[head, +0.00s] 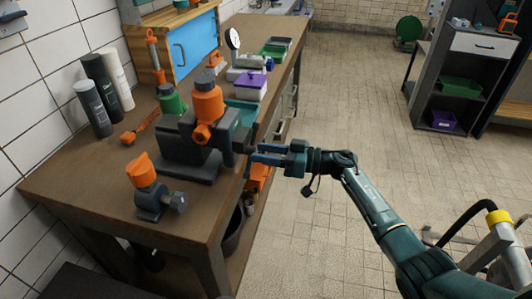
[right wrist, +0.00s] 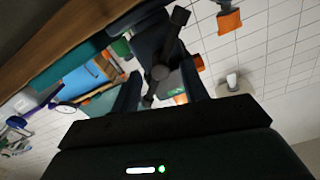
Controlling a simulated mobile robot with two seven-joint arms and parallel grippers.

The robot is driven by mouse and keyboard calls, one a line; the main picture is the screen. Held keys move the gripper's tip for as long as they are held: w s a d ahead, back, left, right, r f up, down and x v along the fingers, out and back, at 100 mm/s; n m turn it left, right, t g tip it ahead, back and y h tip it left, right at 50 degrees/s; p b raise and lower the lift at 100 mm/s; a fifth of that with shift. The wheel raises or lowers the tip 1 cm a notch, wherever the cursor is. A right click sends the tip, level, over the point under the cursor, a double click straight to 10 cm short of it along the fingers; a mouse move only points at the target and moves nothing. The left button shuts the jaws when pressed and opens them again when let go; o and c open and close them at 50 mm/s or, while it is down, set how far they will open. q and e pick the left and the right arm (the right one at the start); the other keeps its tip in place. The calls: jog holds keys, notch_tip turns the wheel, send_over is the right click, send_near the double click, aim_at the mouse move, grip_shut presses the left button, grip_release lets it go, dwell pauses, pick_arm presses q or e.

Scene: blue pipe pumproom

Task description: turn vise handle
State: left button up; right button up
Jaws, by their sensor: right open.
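A dark grey vise (head: 190,148) stands on the brown workbench (head: 100,178), its screw end towards the bench's right edge. Its dark handle (right wrist: 171,45) shows in the right wrist view as a slanted bar with a round hub. My right gripper (head: 256,153) is just off the bench edge, fingers pointing left at the vise's screw end. In the right wrist view the gripper (right wrist: 160,88) is open, and the lower part of the bar appears between its fingers. I cannot tell whether they touch it. My left gripper is not in view.
Dark and white cylinders (head: 103,88) stand by the wall. A purple box (head: 250,85) is farther back. The floor (head: 350,100) right of the bench is open.

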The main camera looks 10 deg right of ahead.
pick_arm(q)
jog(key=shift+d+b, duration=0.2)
jog(key=shift+b, duration=0.35)
pick_arm(e)
jog(key=v, duration=1.3)
jog(key=shift+d, duration=0.1)
